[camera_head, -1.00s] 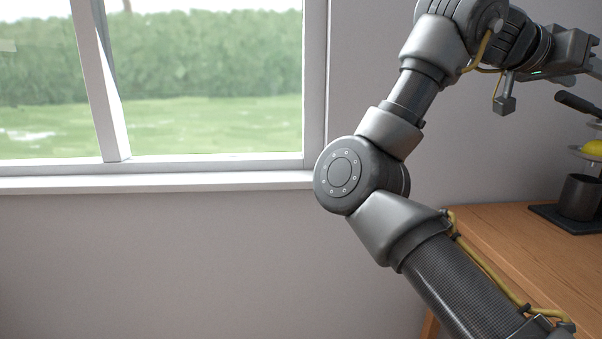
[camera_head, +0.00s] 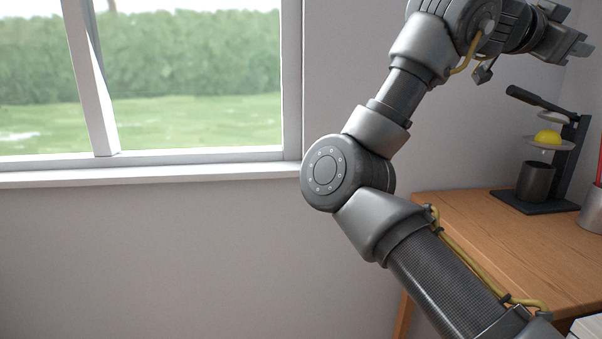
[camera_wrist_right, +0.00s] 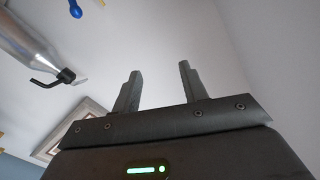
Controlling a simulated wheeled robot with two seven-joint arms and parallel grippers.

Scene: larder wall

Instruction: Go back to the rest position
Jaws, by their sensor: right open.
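My right arm rises from the bottom right of the head view and bends up to the top right. Its gripper (camera_head: 577,30) is held high in the air, above the wooden worktop. In the right wrist view the gripper (camera_wrist_right: 160,70) shows two separated fingers with nothing between them, against a plain pale surface. It is open and empty. My left gripper is in neither view.
A wooden worktop (camera_head: 465,228) stands at right, bearing a black lever press (camera_head: 567,165) with a yellow fruit (camera_head: 548,137) and a dark cup (camera_head: 535,181). A window (camera_head: 190,155) is at left. The wrist view shows a grey bottle-like object (camera_wrist_right: 28,42).

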